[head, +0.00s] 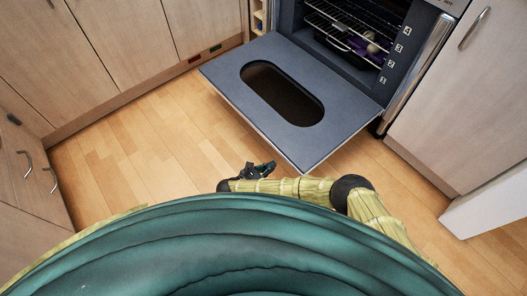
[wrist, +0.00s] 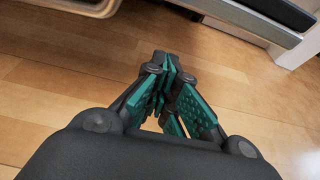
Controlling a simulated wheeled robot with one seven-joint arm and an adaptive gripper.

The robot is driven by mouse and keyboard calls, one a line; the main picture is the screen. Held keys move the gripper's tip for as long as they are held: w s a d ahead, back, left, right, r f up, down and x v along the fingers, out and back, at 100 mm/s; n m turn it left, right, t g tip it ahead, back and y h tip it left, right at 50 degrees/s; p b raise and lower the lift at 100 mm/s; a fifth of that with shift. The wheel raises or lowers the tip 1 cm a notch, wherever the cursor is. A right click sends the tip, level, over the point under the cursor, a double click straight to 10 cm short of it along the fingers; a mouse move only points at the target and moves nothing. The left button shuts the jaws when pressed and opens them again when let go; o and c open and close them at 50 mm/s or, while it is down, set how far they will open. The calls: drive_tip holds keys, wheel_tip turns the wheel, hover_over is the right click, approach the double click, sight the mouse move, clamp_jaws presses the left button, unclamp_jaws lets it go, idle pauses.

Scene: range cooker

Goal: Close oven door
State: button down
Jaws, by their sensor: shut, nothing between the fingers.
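The oven door (head: 220,75) hangs open in the head view, folded down roughly flat, with a dark oval window in its middle. The oven (head: 385,45) behind it shows its racks and dark inside. My gripper (head: 262,168) is low in front of the door, apart from it, near the door's front edge in the picture. In the wrist view my gripper (wrist: 165,72) is shut and empty above the wooden floor. A pale edge with a dark slab (wrist: 265,18) shows at the top right there; I cannot tell for sure what it is.
Wooden cabinets (head: 75,60) stand at the left and a pale cabinet (head: 470,100) stands right of the oven. A tray with items (head: 345,45) sits inside the oven. The wooden floor (head: 130,150) left of and before the door is clear.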

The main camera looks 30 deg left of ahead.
drive_tip(key=shift+w+d+r+b, duration=0.15)
drive_tip(key=shift+w+d+r, duration=0.15)
drive_tip(key=shift+w+r, duration=0.45)
drive_tip(key=shift+w+d+r+b, duration=0.15)
drive_tip(key=shift+w+d+r, duration=0.1)
drive_tip(key=shift+w+r, duration=0.4)
drive_tip(key=shift+s+r, duration=0.15)
